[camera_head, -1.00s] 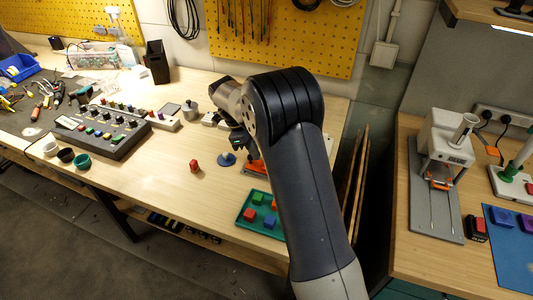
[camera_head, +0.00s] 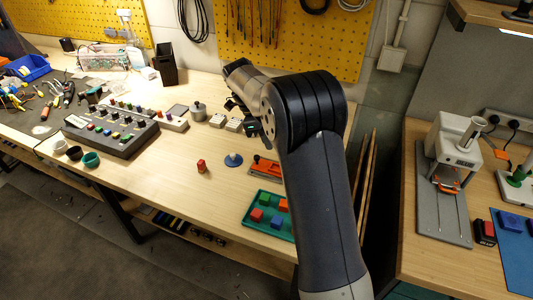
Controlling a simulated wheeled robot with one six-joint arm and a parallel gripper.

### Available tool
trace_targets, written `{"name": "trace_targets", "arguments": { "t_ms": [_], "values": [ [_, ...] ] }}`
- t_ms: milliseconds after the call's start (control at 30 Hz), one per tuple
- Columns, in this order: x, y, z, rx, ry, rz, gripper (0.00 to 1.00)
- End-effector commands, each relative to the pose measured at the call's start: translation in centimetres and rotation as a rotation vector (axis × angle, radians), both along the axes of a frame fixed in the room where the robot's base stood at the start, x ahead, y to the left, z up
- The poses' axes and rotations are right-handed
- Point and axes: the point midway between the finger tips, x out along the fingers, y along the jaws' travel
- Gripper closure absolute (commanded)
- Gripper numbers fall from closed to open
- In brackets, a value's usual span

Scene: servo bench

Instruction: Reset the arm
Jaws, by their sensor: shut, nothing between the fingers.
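My arm rises from the bottom of the view and bends at a dark elbow joint above the right part of the wooden bench. Its end reaches up and left. My gripper (camera_head: 237,107) is small and dark in the picture, below the metallic wrist, and is shut with nothing in it. It appears in front of the bench, close to some small pale blocks (camera_head: 225,122). I cannot tell its exact height. It is apart from the blue round piece with a peg (camera_head: 233,160) in front of it.
A green tray (camera_head: 249,222) with coloured blocks and an orange tool (camera_head: 264,166) lie near my arm. A red piece (camera_head: 201,166) stands on open bench. A button panel (camera_head: 110,130) and cups are left. A second bench (camera_head: 405,235) with a white device (camera_head: 450,150) is right.

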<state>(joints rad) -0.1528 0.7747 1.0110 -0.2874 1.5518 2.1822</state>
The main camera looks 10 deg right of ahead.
Motion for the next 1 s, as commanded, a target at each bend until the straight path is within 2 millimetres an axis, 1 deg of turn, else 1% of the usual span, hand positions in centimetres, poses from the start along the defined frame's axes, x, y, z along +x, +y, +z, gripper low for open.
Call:
{"name": "trace_targets", "arguments": {
  "t_ms": [33, 100, 200, 300, 400, 767, 867, 967, 1000],
  "values": [
    [0.2, 0.4, 1.0, 0.001, -0.005, 0.0, 1.0],
    [0.4, 0.8, 2.3, 0.001, -0.004, 0.0, 1.0],
    [0.6, 1.2, 3.5, 0.0, -0.002, 0.001, 1.0],
    [0.6, 1.4, 4.3, 0.0, 0.0, 0.0, 1.0],
    [0.7, 1.5, 4.7, -0.001, 0.001, 0.0, 1.0],
    [0.6, 1.5, 4.6, 0.0, 0.002, -0.001, 1.0],
    [0.6, 1.3, 4.0, -0.001, 0.002, -0.002, 1.0],
    [0.3, 0.9, 2.9, -0.001, 0.004, -0.002, 1.0],
    [0.2, 0.7, 2.2, -0.002, 0.006, -0.002, 1.0]
  ]
}}
